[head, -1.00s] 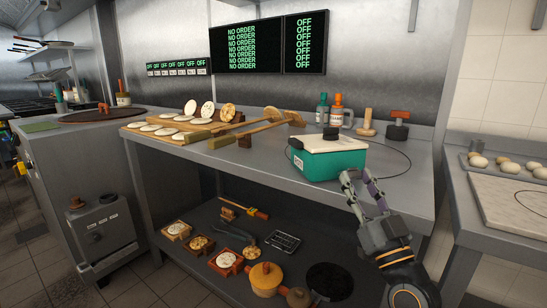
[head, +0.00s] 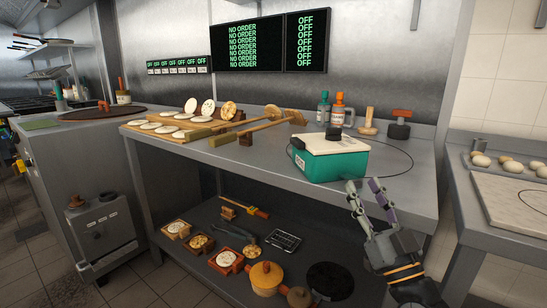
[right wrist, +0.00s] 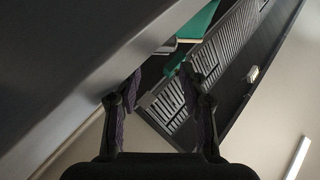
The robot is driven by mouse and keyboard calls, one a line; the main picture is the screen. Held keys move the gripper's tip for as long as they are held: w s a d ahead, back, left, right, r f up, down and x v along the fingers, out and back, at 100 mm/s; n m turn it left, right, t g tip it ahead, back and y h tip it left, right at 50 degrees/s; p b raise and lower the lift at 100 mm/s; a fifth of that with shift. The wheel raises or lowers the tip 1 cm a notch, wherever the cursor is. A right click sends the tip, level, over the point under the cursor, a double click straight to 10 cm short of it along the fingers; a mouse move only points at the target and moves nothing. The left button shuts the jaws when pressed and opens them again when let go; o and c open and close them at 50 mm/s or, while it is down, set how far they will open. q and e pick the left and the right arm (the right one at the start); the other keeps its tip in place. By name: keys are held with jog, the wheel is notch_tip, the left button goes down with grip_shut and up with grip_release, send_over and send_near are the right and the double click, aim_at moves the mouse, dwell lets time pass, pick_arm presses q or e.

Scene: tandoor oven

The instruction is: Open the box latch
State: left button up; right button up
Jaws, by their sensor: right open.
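A teal box (head: 330,166) with a white lid (head: 334,144) and a dark knob on top (head: 333,132) stands near the front right of the grey counter. The lid looks shut. The latch cannot be made out clearly. My right gripper (head: 364,186) is open and empty, just in front of and slightly below the box's right front, apart from it. In the right wrist view, the open fingers (right wrist: 160,78) point toward part of the teal box (right wrist: 201,20). Small light pieces show at the box's edge there. My left gripper is not in view.
The counter's front edge (head: 400,207) lies close to my right gripper. Flatbreads on a board (head: 165,130) and long wooden tools lie left. A lower shelf (head: 250,222) holds boxes and pots.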

aim_at(368, 212)
jog(key=f, duration=0.2)
jog(key=shift+s+d+f, duration=0.25)
jog(key=shift+s+f, duration=0.05)
jog(key=shift+s, duration=0.1)
jog(key=shift+s+f+g, duration=0.2)
jog(key=shift+f+g, duration=0.1)
jog(key=shift+f, duration=0.2)
jog(key=v, duration=0.1)
jog(key=p+v, duration=0.1)
jog(key=v, duration=0.1)
jog(key=p+v, duration=0.1)
jog(key=shift+s+d, duration=0.25)
jog(key=shift+d, duration=0.1)
jog(key=shift+r, duration=0.1)
